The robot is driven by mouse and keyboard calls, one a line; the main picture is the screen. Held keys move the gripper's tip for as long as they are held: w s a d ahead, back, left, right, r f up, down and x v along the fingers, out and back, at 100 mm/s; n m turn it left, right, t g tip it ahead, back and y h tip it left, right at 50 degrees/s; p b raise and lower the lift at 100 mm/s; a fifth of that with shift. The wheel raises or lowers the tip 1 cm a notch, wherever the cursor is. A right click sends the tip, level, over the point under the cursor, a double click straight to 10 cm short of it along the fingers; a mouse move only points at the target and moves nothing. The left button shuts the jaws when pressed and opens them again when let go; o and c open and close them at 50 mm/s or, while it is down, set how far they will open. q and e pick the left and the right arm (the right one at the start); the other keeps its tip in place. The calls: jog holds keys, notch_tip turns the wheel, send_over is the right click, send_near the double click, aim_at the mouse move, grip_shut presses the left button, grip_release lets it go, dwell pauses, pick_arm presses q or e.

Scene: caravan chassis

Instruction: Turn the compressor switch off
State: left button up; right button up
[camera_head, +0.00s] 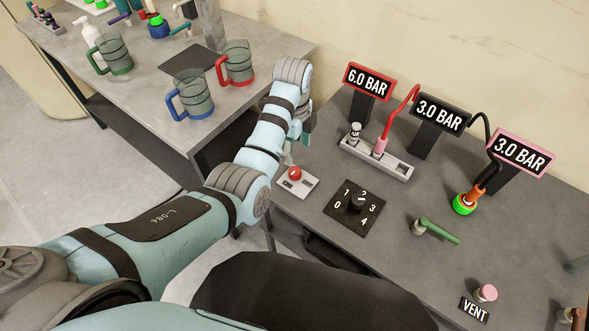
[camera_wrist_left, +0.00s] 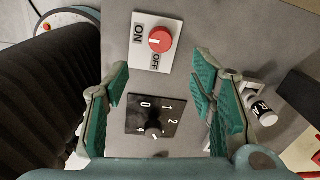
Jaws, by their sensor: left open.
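The compressor switch is a red round knob (camera_head: 295,173) on a white plate (camera_head: 304,187) at the left part of the grey bench. In the left wrist view the knob (camera_wrist_left: 159,39) sits beside the words ON and OFF. A small pale mark shows on the knob, on the side toward ON, but its exact setting is hard to tell. My left gripper (camera_head: 299,142) is above the bench near the switch. In the left wrist view its green-padded fingers (camera_wrist_left: 160,88) are wide apart and empty, with the switch beyond the tips. My right gripper is not in view.
A black dial plate (camera_head: 345,222) numbered 0 to 4 lies right of the switch. A grey socket rail (camera_head: 400,171), pressure displays (camera_head: 440,115) and a green-handled valve (camera_head: 438,232) stand farther right. Mugs (camera_head: 236,65) stand on the other table.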

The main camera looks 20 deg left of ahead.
aim_at(295, 171)
pick_arm(q)
jog(key=f+b, duration=0.3)
jog(key=f, duration=0.8)
jog(key=shift+w, duration=0.2)
